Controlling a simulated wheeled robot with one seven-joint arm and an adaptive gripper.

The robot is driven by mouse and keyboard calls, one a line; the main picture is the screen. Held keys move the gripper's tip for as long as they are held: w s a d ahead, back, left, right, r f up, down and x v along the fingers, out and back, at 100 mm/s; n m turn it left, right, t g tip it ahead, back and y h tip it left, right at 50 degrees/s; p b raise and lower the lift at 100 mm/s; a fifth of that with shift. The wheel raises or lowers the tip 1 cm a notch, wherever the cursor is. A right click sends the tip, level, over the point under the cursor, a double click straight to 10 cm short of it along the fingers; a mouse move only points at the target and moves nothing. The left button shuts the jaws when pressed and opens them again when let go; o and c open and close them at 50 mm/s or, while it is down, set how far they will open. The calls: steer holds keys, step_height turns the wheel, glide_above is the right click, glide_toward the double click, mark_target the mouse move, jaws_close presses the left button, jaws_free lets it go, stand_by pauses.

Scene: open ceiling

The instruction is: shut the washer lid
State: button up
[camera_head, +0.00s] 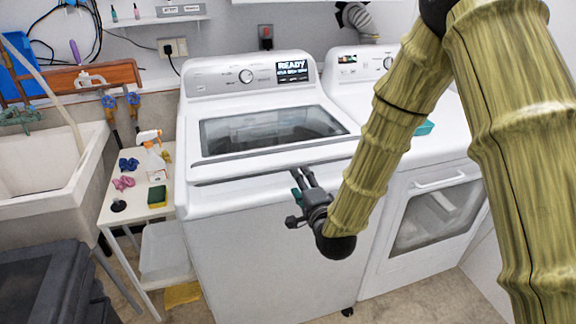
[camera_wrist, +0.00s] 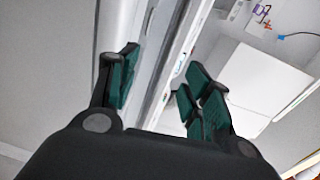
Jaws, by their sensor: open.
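The white washer (camera_head: 270,240) stands in the middle of the head view. Its lid (camera_head: 270,130), with a dark glass window, lies down or nearly down on top. A dark line runs along the front edge, and I cannot tell if the lid is fully seated. My gripper (camera_head: 303,182) is at the washer's front top edge, right of centre, with its fingers pointing up toward the lid. In the wrist view the gripper (camera_wrist: 158,82) is open, its green-padded fingers apart, with a white edge running between them. Whether the fingers touch it is unclear.
A white dryer (camera_head: 425,190) stands close on the right, behind my arm. A small table (camera_head: 130,205) with a spray bottle (camera_head: 152,145) and a sponge (camera_head: 157,196) stands on the left, beside a sink (camera_head: 50,175). The floor in front of the washer shows little.

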mark_target(288, 159)
steer(key=shift+w+a+r+t, duration=0.35)
steer(key=shift+w+r, duration=0.15)
steer(key=shift+r, duration=0.25)
steer(key=p+x, duration=0.2)
steer(key=x, duration=0.8)
steer(key=shift+w+a+f, duration=0.1)
steer(key=shift+f, duration=0.05)
steer(key=shift+c, duration=0.5)
jaws_close()
